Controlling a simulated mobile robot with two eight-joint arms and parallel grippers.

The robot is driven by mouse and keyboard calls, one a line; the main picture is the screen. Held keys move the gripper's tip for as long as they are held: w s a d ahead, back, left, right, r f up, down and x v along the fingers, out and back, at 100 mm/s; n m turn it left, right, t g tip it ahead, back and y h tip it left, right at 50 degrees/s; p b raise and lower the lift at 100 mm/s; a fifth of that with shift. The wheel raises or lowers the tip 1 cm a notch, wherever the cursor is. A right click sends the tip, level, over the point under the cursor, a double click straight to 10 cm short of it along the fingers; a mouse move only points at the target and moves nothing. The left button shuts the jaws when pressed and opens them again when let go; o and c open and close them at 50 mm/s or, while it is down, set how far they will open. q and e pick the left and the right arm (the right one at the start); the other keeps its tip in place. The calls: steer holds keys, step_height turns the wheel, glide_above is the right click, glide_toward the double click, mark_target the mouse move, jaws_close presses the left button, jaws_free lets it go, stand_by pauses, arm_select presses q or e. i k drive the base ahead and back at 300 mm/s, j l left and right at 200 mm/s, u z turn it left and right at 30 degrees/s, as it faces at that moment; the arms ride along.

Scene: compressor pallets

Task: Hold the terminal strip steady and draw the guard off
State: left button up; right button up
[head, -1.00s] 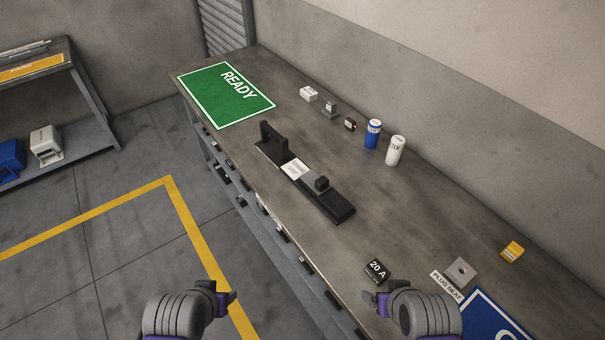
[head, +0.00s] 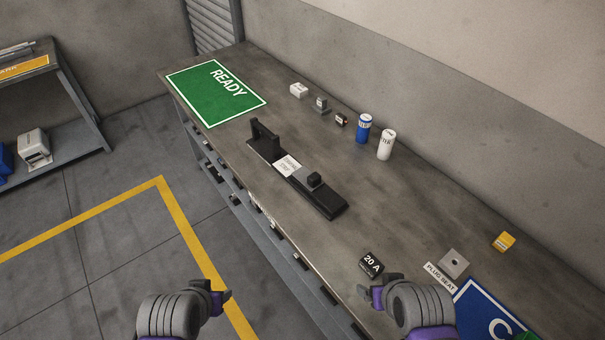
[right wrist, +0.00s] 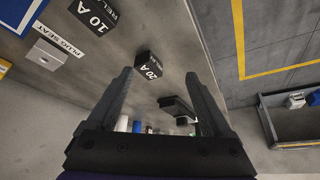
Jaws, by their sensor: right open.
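The black terminal strip (head: 325,204) lies lengthwise on the workbench, with an upright black handle (head: 264,134) at its far end and a white label in the middle. A grey piece with a black knob (head: 313,180) sits on the strip's near half; it looks like the guard, but I cannot be sure. The strip also shows in the right wrist view (right wrist: 178,106), beyond the fingers. My left gripper (head: 224,294) is over the floor left of the bench, its jaw gap unclear. My right gripper (head: 370,292) is open and empty near the bench's front edge, apart from the strip.
A black 20 A block (head: 371,264) lies just beyond my right gripper. A grey plug seat (head: 454,263), yellow block (head: 503,241) and blue mat (head: 490,316) are at right. Blue (head: 363,129) and white (head: 386,145) cans stand behind the strip. A green READY mat (head: 216,93) is far left.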

mark_target(312, 180)
steer(key=i+j+z, duration=0.1)
steer(key=z, duration=0.85)
steer(key=j+z, duration=0.35)
steer(key=j, duration=0.2)
steer(key=j+z, duration=0.35)
steer(key=j, duration=0.2)
